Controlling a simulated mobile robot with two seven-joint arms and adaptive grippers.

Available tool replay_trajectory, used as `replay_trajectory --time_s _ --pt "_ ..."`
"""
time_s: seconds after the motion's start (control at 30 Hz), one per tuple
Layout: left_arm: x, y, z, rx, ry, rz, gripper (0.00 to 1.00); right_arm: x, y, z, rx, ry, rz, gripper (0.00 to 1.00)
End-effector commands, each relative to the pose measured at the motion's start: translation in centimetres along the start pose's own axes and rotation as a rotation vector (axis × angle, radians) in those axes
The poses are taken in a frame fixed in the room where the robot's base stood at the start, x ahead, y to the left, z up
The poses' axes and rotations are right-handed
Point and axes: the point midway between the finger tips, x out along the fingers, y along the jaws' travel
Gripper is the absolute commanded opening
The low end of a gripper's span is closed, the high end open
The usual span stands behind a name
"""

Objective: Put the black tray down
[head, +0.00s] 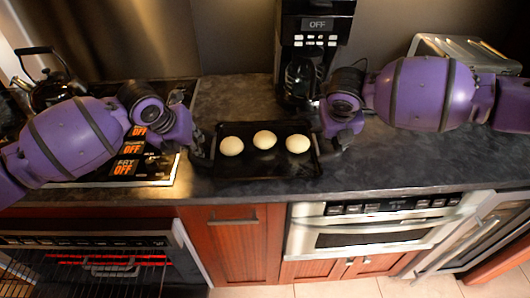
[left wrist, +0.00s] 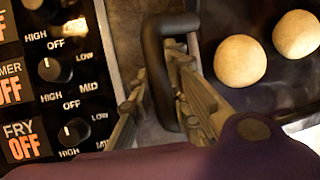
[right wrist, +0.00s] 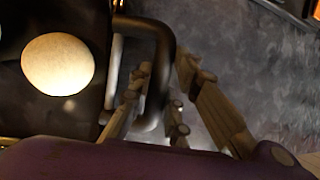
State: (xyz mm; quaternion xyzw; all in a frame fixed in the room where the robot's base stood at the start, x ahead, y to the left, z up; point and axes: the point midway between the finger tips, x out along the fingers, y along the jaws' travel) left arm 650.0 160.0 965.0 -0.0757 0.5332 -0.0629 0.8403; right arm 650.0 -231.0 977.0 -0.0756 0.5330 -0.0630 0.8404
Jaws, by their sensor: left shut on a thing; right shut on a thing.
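The black tray (head: 262,172) carries three pale round buns, one of them the middle bun (head: 265,139). It is level over the counter between the stove and the coffee maker; I cannot tell whether it touches the counter. My left gripper (head: 201,150) is shut on the tray's left handle, a black loop that shows between its fingers in the left wrist view (left wrist: 158,70). My right gripper (head: 328,146) is shut on the right handle, which shows in the right wrist view (right wrist: 160,60). Part of each handle is hidden by the fingers.
The stove panel (head: 128,168) with OFF displays is at the left, with a kettle (head: 48,85) behind it. A coffee maker (head: 305,50) stands behind the tray. Dark counter (head: 420,160) is clear at the right. The oven (head: 90,262) below left stands open, glowing red.

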Motion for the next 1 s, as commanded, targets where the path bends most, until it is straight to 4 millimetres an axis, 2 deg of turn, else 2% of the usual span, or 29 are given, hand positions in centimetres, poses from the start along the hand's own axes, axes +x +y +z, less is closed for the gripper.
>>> replay_trajectory --time_s 0.03,0.17,0.7,0.87,1.0 --pt "0.1 0.0 0.0 -0.001 -0.003 0.0 0.18 0.1 0.1 -0.1 -0.002 0.001 0.002 0.18" --pt "0.0 0.0 0.1 -0.001 -0.002 0.0 0.35 0.1 0.1 -0.1 -0.002 0.0 0.002 0.35" --pt "-0.1 0.0 0.0 0.0 -0.001 0.0 0.36 0.1 0.0 0.0 0.0 0.0 0.0 0.36" --pt "-1.9 0.1 0.1 0.0 -0.004 0.001 0.36 0.1 0.0 0.0 0.0 0.0 0.0 0.36" --pt "-4.9 0.1 0.1 0.002 -0.005 0.002 0.36 0.1 0.0 0.0 0.0 0.0 0.0 0.36"
